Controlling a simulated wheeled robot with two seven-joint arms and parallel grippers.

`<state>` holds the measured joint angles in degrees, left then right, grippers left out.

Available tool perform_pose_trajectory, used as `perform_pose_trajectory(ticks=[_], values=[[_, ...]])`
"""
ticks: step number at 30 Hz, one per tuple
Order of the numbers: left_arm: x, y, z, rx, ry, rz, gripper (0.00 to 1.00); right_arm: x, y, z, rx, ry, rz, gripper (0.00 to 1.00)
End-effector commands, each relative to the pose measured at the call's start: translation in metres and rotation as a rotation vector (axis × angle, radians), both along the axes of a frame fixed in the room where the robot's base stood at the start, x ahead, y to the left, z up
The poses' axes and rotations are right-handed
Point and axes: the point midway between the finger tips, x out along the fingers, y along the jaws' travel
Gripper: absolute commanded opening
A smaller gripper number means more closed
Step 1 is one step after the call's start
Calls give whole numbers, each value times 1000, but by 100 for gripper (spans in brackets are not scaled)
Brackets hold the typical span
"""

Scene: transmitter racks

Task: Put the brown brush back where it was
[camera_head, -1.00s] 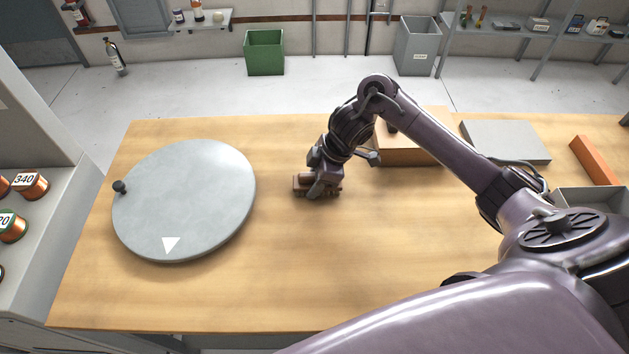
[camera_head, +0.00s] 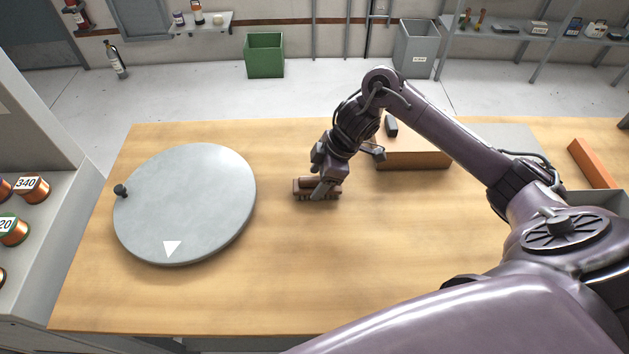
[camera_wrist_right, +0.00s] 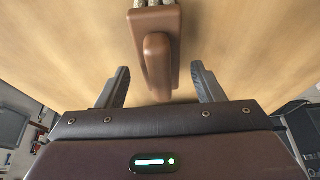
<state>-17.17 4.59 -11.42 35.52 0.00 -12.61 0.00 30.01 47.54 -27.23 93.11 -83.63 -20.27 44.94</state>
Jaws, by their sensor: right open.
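The brown brush (camera_head: 304,187) lies on the wooden table, to the right of the round grey disc. In the right wrist view the brush (camera_wrist_right: 154,45) shows its brown back and raised handle, with pale bristles at the top edge. My right gripper (camera_head: 321,194) is over the brush. In the right wrist view its two fingers (camera_wrist_right: 160,85) stand apart, one on each side of the brush's near end, with gaps between them and the handle. My left gripper is not in view.
The round grey disc (camera_head: 185,205) with a white triangle and a dark knob covers the table's left. A brown box (camera_head: 413,156), a grey panel (camera_head: 510,138) and an orange bar (camera_head: 592,163) are at the right. The table's front middle is clear.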

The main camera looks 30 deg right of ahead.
Motion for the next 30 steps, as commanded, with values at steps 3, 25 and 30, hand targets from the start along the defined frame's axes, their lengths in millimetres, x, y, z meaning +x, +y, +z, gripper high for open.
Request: perform_pose_trajectory(ticks=[3,25,30], values=[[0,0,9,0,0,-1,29,-4,-12,29,-7,-5,-1,61],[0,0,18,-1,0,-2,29,-16,-33,88,0,1,0,61],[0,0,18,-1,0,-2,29,-16,-33,88,0,0,-1,61]])
